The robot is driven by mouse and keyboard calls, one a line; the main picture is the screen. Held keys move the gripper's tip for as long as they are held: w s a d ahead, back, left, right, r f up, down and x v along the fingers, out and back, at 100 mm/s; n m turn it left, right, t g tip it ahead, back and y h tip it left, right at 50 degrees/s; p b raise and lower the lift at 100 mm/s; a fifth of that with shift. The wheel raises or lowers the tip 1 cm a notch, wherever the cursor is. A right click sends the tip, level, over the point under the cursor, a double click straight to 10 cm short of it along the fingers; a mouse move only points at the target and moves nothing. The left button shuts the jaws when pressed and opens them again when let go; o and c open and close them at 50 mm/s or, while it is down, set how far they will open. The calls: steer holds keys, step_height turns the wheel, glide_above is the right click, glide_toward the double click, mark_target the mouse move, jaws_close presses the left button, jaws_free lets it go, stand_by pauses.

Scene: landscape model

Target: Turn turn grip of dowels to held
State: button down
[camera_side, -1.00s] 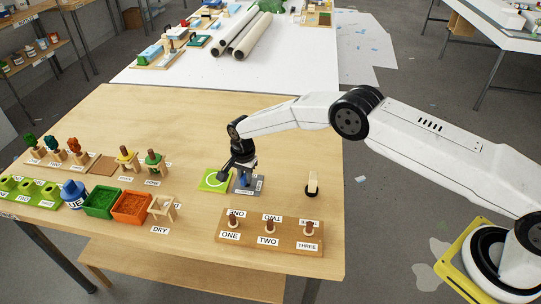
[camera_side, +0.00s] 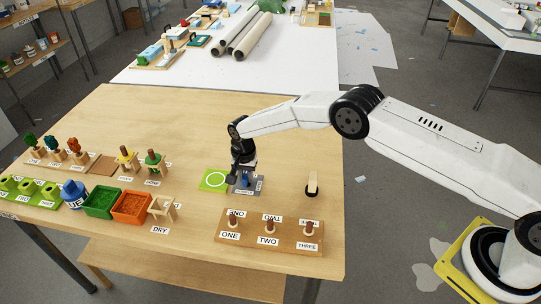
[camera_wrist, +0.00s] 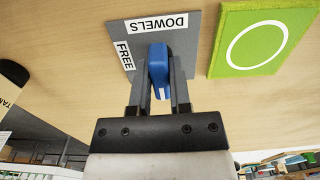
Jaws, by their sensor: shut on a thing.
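The turn grip (camera_wrist: 159,62) is a blue handle on a grey plate (camera_wrist: 203,28) labelled DOWELS and FREE. In the wrist view it stands between my two fingers, with a white mark at its end nearest the camera. That end points away from the DOWELS label, and FREE lies to its left. My gripper (camera_wrist: 158,75) is shut on it, a finger on each side. In the side view my gripper (camera_side: 240,178) is low over the plate (camera_side: 259,188); only a bit of blue (camera_side: 246,180) shows. I see no HELD label.
A green pad with a white circle (camera_side: 213,180) lies beside the plate. A wooden board with dowels marked ONE, TWO, THREE (camera_side: 283,243) stands in front. Bins and stands (camera_side: 102,203) fill the left.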

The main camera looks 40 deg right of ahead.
mark_target(246, 176)
steer(key=c, duration=0.6)
jaws_free()
steer(key=shift+o, duration=0.2)
steer(key=shift+r, duration=0.15)
steer(key=shift+r, duration=3.75)
